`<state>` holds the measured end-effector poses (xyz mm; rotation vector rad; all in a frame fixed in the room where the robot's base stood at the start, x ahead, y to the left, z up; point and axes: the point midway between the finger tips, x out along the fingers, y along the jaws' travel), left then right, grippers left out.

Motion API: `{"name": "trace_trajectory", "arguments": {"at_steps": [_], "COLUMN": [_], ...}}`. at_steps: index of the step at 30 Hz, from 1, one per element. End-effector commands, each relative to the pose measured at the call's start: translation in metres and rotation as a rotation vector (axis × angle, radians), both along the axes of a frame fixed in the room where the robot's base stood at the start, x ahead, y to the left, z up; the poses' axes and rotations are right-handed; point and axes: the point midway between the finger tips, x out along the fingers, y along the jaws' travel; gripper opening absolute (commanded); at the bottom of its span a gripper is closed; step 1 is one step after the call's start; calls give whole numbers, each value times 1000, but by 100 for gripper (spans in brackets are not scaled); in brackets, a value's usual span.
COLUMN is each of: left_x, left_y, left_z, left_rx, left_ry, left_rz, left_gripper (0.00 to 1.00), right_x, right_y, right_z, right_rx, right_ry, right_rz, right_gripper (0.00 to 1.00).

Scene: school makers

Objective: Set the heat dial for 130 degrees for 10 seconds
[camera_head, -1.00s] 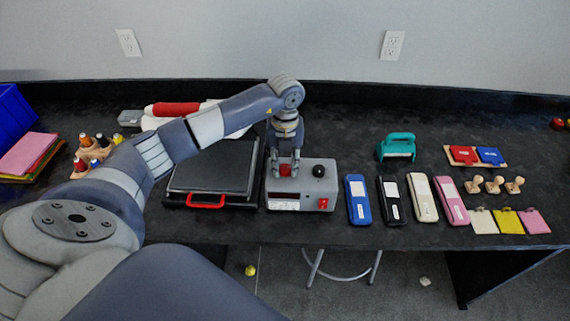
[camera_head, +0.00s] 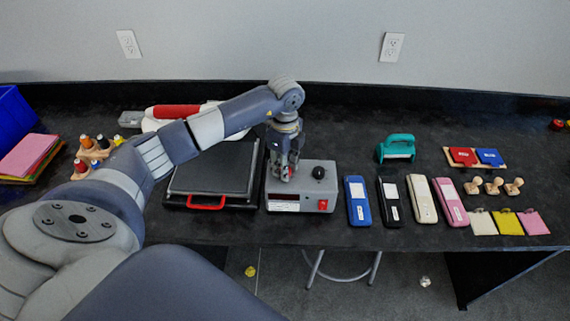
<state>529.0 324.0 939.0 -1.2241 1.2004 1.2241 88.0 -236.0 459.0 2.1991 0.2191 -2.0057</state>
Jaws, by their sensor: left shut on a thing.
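The grey control box (camera_head: 312,178) stands on the black bench beside the heat press. A black knob (camera_head: 318,172) is on its top at the right. A red knob (camera_head: 284,172) is on its top at the left and is now mostly hidden by my left gripper. A dark display with a white label strip (camera_head: 284,205) and a red switch (camera_head: 323,204) are on its front. My left gripper (camera_head: 284,175) points down over the box's left part and is shut on the red knob. My right gripper is not in view.
The heat press (camera_head: 212,170) with its red handle (camera_head: 206,207) lies left of the box. A blue case (camera_head: 357,201) stands close on the right, then black, cream and pink cases. A teal tool (camera_head: 397,147) is behind them. Bare bench lies behind the box.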

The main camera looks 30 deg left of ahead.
Motion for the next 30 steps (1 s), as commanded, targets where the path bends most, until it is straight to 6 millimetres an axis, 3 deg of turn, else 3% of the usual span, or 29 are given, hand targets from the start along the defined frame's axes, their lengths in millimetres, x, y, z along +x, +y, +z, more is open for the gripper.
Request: {"name": "trace_trajectory", "arguments": {"at_steps": [15, 30], "left_x": [1, 1], "left_y": [0, 1], "left_z": [1, 1], "left_rx": [0, 2], "left_ry": [-1, -3], "left_rz": [415, 547], "left_gripper": [4, 4], "right_x": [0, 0], "right_y": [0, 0], "right_z": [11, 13], "right_rx": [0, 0], "right_ry": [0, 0], "right_rz": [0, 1], "right_gripper": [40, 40]}}
